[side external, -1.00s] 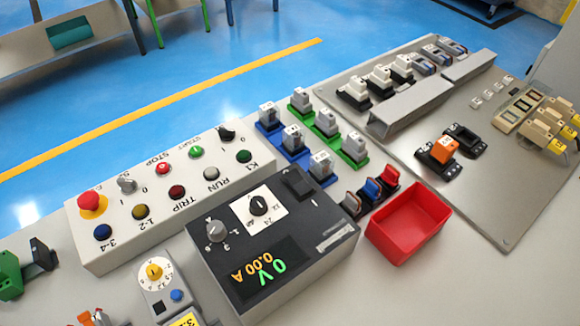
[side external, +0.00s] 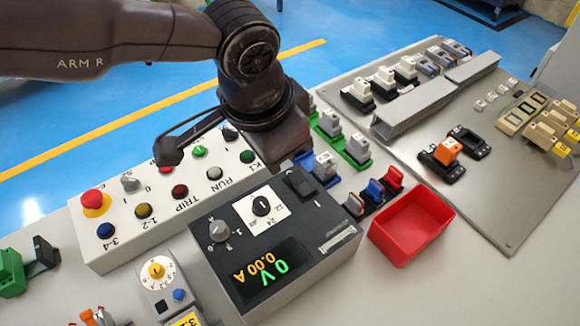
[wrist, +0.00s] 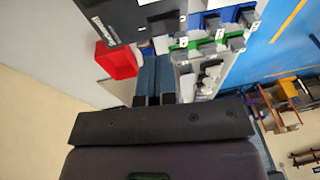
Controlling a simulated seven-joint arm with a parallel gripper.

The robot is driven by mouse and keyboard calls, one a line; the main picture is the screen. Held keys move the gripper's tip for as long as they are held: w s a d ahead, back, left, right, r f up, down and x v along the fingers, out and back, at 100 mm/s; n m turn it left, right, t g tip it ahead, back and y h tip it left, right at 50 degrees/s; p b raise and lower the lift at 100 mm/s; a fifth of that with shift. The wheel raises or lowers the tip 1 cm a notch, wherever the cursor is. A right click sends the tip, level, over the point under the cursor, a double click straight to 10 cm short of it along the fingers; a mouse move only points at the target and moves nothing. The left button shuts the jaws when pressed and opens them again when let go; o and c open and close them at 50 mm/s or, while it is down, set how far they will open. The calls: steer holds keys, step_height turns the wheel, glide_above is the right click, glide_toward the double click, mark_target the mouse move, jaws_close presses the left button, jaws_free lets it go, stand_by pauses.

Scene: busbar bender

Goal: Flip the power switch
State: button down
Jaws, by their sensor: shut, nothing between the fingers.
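The power switch is a black rocker (side external: 301,182) on the upper right of the dark power supply box (side external: 330,222). In the wrist view the rocker (wrist: 160,11) shows at the top edge, between two small marks on the box's dark face (wrist: 104,17). My gripper (wrist: 152,60) is shut and empty, its blue-grey fingers side by side, and appears apart from the rocker. In the side view my dark wrist is behind and above the box; the fingertips are not clearly seen there.
A red bin (side external: 411,228) stands right of the box. Blue and green rails with grey blocks (side external: 357,146) lie behind. A white panel (side external: 110,250) with buttons and an emergency stop (side external: 94,200) stands left, partly under my arm.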

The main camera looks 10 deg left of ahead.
mark_target(295, 179)
steer(key=r, duration=0.1)
steer(key=w+d+r, duration=0.1)
steer(key=shift+w+d+r+t+h, duration=0.15)
steer(key=shift+w+r+t+h, duration=0.15)
steer(key=shift+t, duration=0.1)
steer(key=shift+f, duration=0.1)
steer(key=x, duration=0.8)
steer(key=a+x, duration=0.1)
steer(key=x, duration=0.3)
steer(key=shift+f, duration=0.25)
steer(key=shift+w+a+f, duration=0.1)
steer(key=shift+w+f, duration=0.1)
steer(key=shift+f, duration=0.4)
steer(key=shift+w+a+f+g+h, duration=0.25)
steer(key=shift+a+f+g+h, duration=0.1)
steer(key=shift+f+g+h, duration=0.15)
steer(key=shift+s+d+r, duration=0.1)
steer(key=shift+d, duration=0.05)
